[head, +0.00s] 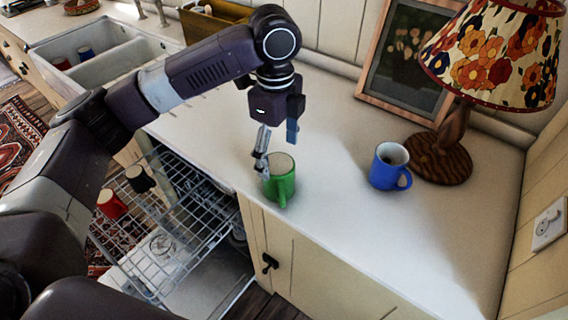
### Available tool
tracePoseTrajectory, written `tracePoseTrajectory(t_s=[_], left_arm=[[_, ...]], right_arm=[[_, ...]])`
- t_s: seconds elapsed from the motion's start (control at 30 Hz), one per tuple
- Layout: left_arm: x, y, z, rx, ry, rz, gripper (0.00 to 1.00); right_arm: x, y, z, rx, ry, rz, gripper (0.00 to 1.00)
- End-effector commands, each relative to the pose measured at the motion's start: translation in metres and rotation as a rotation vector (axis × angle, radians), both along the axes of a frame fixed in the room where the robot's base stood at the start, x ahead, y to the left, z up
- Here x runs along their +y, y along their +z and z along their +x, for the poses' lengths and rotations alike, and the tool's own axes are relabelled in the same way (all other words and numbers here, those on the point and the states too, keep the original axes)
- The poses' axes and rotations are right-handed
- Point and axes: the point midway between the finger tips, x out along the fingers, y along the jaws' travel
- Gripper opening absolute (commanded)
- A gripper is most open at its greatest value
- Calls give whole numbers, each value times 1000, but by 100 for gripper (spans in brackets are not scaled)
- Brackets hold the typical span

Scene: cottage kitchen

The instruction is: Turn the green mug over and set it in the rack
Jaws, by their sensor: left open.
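The green mug (281,184) stands upright on the white counter near its front edge, its pale inside showing and its handle towards me. My left gripper (276,150) is open just above and behind the mug, pointing down. One finger is at the left of the mug's rim; I cannot tell whether it touches. The wire rack (187,214) is pulled out below the counter at the left, partly behind my left arm. It holds a red mug (111,204) and a black mug (139,179). My right gripper is not in view.
A blue mug (389,167) stands on the counter to the right, before a lamp with a wooden base (438,158) and floral shade. A picture frame (407,60) leans at the back. A sink (108,55) is at the far left. The counter's front right is clear.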

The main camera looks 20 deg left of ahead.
Motion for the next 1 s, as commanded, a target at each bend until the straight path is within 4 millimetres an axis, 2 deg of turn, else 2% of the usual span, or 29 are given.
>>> tracePoseTrajectory(t_s=[0.27,0.4,0.6,0.8,0.83,1.0], left_arm=[[-2,-31,0,3,-1,1,76],[-4,-52,1,4,-1,1,76],[-4,-72,2,1,-1,1,76],[-4,-73,2,0,-1,0,76],[-4,-73,2,0,-1,0,75],[-4,-73,2,0,-1,0,56]], right_arm=[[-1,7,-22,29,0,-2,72],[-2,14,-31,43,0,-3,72],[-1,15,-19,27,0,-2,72],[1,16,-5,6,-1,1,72],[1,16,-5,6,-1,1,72],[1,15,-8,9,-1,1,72]])
